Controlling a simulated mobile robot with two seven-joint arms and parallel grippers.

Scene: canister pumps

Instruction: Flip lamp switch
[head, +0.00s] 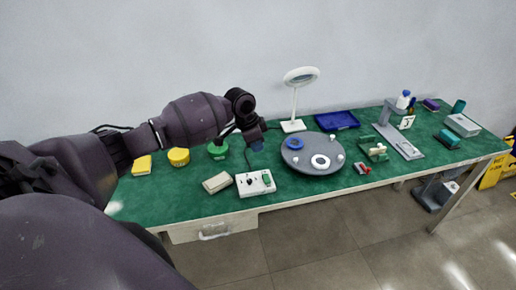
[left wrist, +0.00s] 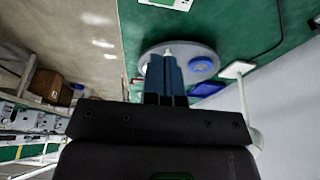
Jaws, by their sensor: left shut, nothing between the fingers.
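A white lamp (head: 301,76) with a ring-shaped head stands at the back of the green table, its square base (head: 293,126) flat on it. In the left wrist view its base (left wrist: 237,69) and pole lie to the right of my fingers. I cannot make out a switch on the lamp. A white box with small dark knobs and a green part (head: 255,183) sits near the front edge. My left gripper (head: 257,147) is shut and empty above the table, left of the lamp base and behind the box. Its blue fingers (left wrist: 166,75) show against the grey disc. My right gripper is out of view.
A grey round disc (head: 312,165) with a blue ring (head: 295,144) and a white ring sits right of the gripper. A blue tray (head: 337,121), a grey stand (head: 399,138) and yellow and green containers are around. A beige block (head: 217,182) lies left of the box.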

